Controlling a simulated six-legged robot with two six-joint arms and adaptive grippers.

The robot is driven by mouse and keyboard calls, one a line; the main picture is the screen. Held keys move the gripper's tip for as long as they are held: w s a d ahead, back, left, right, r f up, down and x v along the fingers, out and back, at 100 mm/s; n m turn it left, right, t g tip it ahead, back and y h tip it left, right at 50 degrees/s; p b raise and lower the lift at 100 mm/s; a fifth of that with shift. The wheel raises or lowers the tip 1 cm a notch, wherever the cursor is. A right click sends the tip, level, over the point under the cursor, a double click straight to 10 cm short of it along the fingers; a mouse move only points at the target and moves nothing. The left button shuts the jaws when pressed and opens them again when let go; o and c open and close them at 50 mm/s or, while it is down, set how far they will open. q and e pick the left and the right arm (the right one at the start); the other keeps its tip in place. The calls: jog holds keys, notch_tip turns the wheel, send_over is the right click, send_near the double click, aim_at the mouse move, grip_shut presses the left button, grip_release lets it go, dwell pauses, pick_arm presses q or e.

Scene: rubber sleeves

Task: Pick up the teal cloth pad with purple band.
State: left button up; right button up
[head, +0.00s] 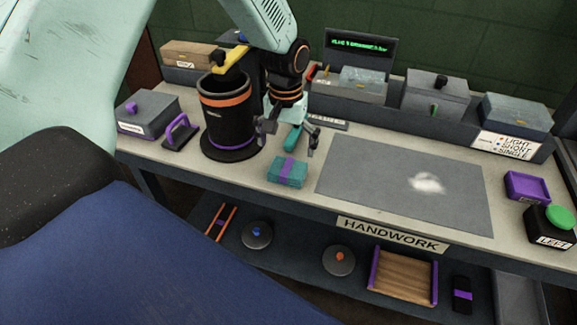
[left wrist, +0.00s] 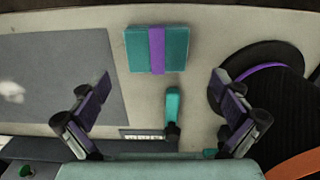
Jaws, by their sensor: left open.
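The teal cloth pad with a purple band (head: 287,172) lies on the worktable, just left of the grey mat. It also shows in the left wrist view (left wrist: 135,48), ahead of my fingertips, with the purple band across its middle. My left gripper (head: 288,142) is open and empty, above and behind the pad in the head view. In the left wrist view my left gripper's fingers (left wrist: 162,80) are spread wider than the pad, and neither touches it. My right gripper is not in view.
A small teal-handled item (left wrist: 172,105) lies between the fingers in the left wrist view, close to the pad. A black cylinder with orange bands (head: 226,120) stands left of the pad. The grey mat (head: 370,180) is bare except for a white patch.

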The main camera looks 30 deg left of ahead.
aim_at(288, 167)
pick_arm(q)
jog(key=shift+s+f, duration=0.3)
jog(key=shift+f, duration=0.3)
jog(key=shift+d+f, duration=0.1)
jog(key=shift+f, duration=0.25)
jog(key=f, duration=0.5)
jog(key=shift+w+d+b, duration=0.15)
jog(key=shift+w+b, duration=0.15)
jog(key=shift+b, duration=0.05)
jog(key=shift+s, duration=0.2)
jog(key=shift+w, duration=0.15)
jog(key=shift+c, duration=0.8)
jog(key=shift+w+f, duration=0.1)
jog(key=c, duration=0.3)
jog(key=shift+s, duration=0.2)
jog(key=c, duration=0.5)
jog(key=shift+w, duration=0.1)
jog(key=shift+c, duration=0.2)
